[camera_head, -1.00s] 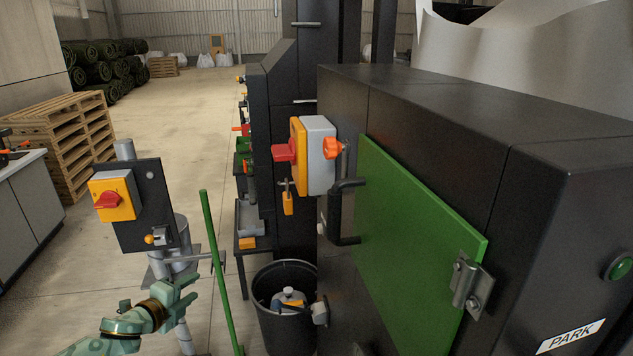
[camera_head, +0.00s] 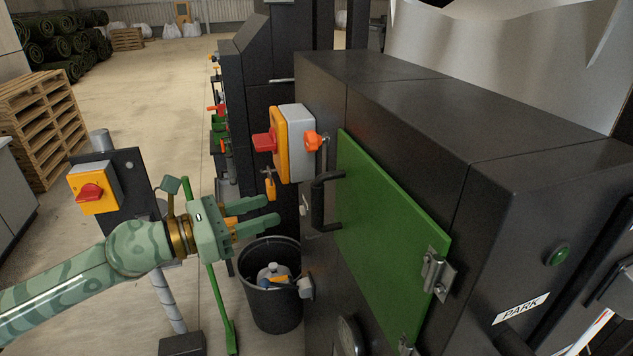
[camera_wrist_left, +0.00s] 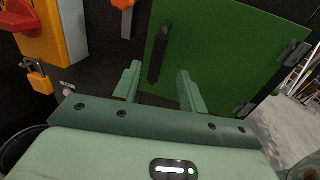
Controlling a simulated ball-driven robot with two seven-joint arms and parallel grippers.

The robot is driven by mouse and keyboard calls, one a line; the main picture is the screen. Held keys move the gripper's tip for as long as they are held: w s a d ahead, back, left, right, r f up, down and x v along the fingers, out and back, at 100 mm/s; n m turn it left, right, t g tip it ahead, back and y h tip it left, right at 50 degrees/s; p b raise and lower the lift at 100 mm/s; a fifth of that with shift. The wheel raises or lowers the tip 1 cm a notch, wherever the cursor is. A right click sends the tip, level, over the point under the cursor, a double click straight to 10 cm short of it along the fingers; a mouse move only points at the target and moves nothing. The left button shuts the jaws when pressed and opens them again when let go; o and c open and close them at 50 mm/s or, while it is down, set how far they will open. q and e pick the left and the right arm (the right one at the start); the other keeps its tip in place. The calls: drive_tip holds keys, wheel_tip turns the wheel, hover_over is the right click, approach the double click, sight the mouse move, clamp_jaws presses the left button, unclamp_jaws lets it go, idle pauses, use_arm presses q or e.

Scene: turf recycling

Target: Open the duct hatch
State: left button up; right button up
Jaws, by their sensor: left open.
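The duct hatch is a green panel (camera_head: 388,235) on the side of a dark machine cabinet, lying flat against it with hinges (camera_head: 434,272) on its right edge. A black bar handle (camera_head: 319,202) stands at its left edge. My left gripper (camera_head: 272,212) is open and empty, a short way left of the handle, with its fingers pointing right toward it. In the left wrist view the handle (camera_wrist_left: 159,54) shows beyond and between the two fingers (camera_wrist_left: 158,88), apart from them, with the green hatch (camera_wrist_left: 220,60) behind. My right gripper is not in view.
A yellow and grey switch box with a red knob (camera_head: 264,142) and an orange knob (camera_head: 313,141) sits above and left of the handle. A padlock (camera_head: 270,187) hangs below it. A black bin (camera_head: 272,312) stands on the floor under my gripper. A green pole stands near the bin.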

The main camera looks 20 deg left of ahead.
sight(313, 194)
use_arm(q)
drive_tip(key=p+x, duration=0.5)
drive_tip(key=x, duration=0.5)
drive_tip(key=shift+w+d, duration=0.2)
drive_tip(key=shift+w, duration=0.05)
drive_tip(key=shift+w+d+f+p, duration=0.1)
drive_tip(key=shift+w+d+p, duration=0.2)
drive_tip(key=shift+d, duration=0.05)
clamp_jaws()
drive_tip(key=shift+a, duration=0.1)
